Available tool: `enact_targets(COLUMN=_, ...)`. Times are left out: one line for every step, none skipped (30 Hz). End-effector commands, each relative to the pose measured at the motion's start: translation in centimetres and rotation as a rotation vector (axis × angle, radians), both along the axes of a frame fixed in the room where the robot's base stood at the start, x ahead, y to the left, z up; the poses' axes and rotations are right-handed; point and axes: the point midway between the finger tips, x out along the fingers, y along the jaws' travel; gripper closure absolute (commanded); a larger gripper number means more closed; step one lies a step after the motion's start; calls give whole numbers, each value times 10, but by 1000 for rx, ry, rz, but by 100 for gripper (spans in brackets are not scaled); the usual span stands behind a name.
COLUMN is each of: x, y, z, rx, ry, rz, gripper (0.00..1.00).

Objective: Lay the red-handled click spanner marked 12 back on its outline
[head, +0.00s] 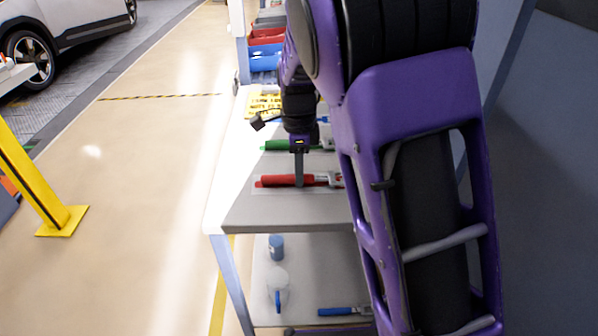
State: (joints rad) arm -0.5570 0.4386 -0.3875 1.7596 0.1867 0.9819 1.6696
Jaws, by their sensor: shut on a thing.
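The red-handled spanner (276,181) lies crosswise at the near end of the bench top, its handle to the left and its metal head to the right. A pale patch (262,190) shows around it; I cannot make out the outline's shape, nor any number on the spanner. My gripper (299,184) points down from above and is shut on the red handle. The spanner looks level, at or just above the surface; I cannot tell which. My arm hides the bench to the right of the head.
A green-handled spanner (276,146) lies just behind. Yellow items (262,104) and red (267,36) and blue bins (264,61) stand farther back. The lower shelf holds a blue cup (276,246), a clear jug (277,281) and a blue-handled tool (338,311).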

Motion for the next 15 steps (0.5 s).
enact_targets(x=0, y=0, z=1, rx=0, ry=-1, rz=0, gripper=100)
enact_targets(x=0, y=0, z=0, rx=0, ry=-1, rz=0, gripper=100)
enact_targets(x=0, y=0, z=0, rx=0, ry=0, rz=0, gripper=100)
enact_targets(x=0, y=0, z=-1, rx=0, ry=0, rz=0, gripper=100)
enact_targets(x=0, y=0, z=-2, rx=0, ry=0, rz=0, gripper=100)
enact_targets(x=0, y=0, z=-4, rx=0, ry=0, rz=0, gripper=100)
enact_targets(x=0, y=0, z=-3, rx=0, ry=0, rz=0, gripper=68)
enact_targets(x=0, y=0, z=-3, rx=0, ry=0, rz=0, gripper=62)
enact_targets(x=0, y=0, z=-3, rx=0, ry=0, rz=0, gripper=55)
enact_targets(x=0, y=0, z=-3, rx=0, ry=0, rz=0, gripper=50)
enact_targets(x=0, y=0, z=-3, rx=0, ry=0, rz=0, gripper=44)
enact_targets(x=0, y=0, z=-3, rx=0, ry=0, rz=0, gripper=43)
enact_targets(x=0, y=0, z=-3, rx=0, ry=0, rz=0, gripper=43)
enact_targets(x=0, y=0, z=-3, rx=0, ry=0, rz=0, gripper=43)
enact_targets(x=0, y=0, z=-3, rx=0, ry=0, rz=0, gripper=43)
